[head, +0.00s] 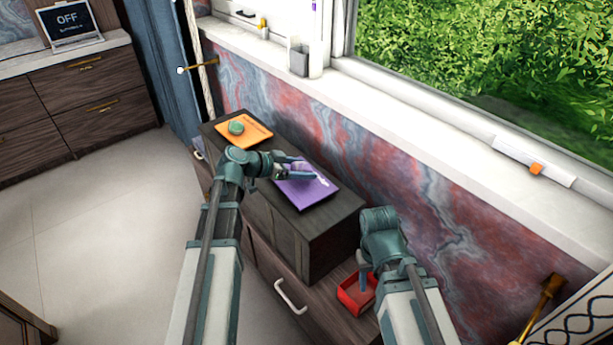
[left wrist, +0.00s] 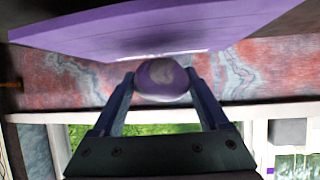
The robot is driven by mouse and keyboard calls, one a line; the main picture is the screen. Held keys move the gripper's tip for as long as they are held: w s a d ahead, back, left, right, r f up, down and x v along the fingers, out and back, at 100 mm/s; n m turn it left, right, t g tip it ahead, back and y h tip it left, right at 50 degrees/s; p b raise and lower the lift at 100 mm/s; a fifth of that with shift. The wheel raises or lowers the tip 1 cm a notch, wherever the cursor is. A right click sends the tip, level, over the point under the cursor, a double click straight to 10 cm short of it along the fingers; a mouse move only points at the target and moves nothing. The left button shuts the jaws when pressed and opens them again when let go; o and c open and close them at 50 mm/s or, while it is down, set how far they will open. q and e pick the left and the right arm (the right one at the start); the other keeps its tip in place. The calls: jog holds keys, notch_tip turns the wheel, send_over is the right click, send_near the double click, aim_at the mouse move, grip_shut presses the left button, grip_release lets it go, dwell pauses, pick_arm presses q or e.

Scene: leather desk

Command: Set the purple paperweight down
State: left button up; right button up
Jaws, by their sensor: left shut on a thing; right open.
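The purple paperweight (left wrist: 162,80), round with a pale grey patch, sits between the fingers of my left gripper (left wrist: 162,82) in the left wrist view. That gripper is shut on it. In the head view my left gripper (head: 308,168) is over the purple tray (head: 307,194), and the paperweight is hard to make out there. The purple tray (left wrist: 160,28) also spans the top of the left wrist view, close to the paperweight; I cannot tell whether they touch. My right gripper (head: 362,281) is open, at the red tray (head: 352,302).
An orange tray (head: 255,127) with a green round object (head: 236,128) lies on the far end of the dark wooden box (head: 328,217). A marble wall (head: 400,170) and white sill (head: 430,115) run behind. A brass handle (head: 545,300) stands at lower right.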

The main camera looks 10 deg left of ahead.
pick_arm(q)
jog(key=shift+f+b, duration=0.3)
jog(key=shift+f, duration=0.45)
jog(key=shift+r, duration=0.15)
pick_arm(e)
jog(key=shift+w+d+f, duration=0.15)
jog(key=shift+d+f, duration=0.2)
jog(key=shift+f, duration=0.25)
jog(key=shift+f, duration=0.1)
